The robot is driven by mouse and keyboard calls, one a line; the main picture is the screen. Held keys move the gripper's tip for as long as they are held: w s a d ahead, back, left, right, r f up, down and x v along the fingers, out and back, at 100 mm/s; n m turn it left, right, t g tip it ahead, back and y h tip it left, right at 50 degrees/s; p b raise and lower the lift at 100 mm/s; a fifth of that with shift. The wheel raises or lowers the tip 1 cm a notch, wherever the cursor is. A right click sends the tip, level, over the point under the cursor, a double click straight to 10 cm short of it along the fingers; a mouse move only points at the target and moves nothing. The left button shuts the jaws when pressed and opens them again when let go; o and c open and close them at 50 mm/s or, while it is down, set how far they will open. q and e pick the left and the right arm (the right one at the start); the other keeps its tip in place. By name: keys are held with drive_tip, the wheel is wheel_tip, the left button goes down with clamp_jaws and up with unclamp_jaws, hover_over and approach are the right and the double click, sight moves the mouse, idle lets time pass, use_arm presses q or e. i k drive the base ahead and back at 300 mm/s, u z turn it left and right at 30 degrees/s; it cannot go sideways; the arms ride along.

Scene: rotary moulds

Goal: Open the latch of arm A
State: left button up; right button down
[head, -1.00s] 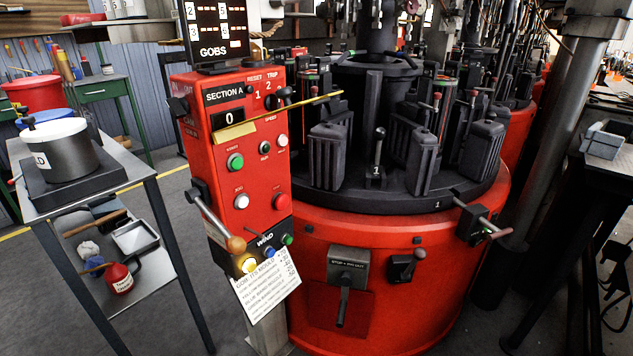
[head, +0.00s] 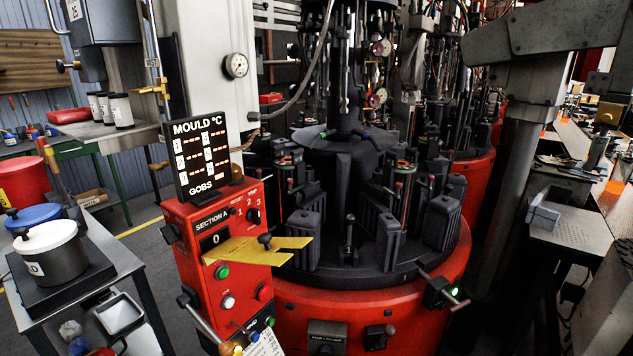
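The red rotary mould machine (head: 385,312) stands in the middle of the head view, with a black table (head: 345,277) bearing several dark moulds (head: 304,236). A small black lever (head: 349,236) stands upright at the table's front. A black latch-like block with a rod handle (head: 440,293) sits at the machine's right rim; a small green spot shows on it. I cannot tell which part is the latch of arm A; no "A" mark is readable on the moulds. The red "SECTION A" control box (head: 202,216) stands at the left front. Neither of my grippers is in view.
A yellow notched plate (head: 255,251) juts from the control box. A "MOULD °C" display (head: 203,157) stands on top of it. A steel cart (head: 125,258) with a white pot (head: 50,254) is at the left. A grey column (head: 507,175) rises at the right.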

sight(611, 113)
drive_tip(key=z, duration=1.6)
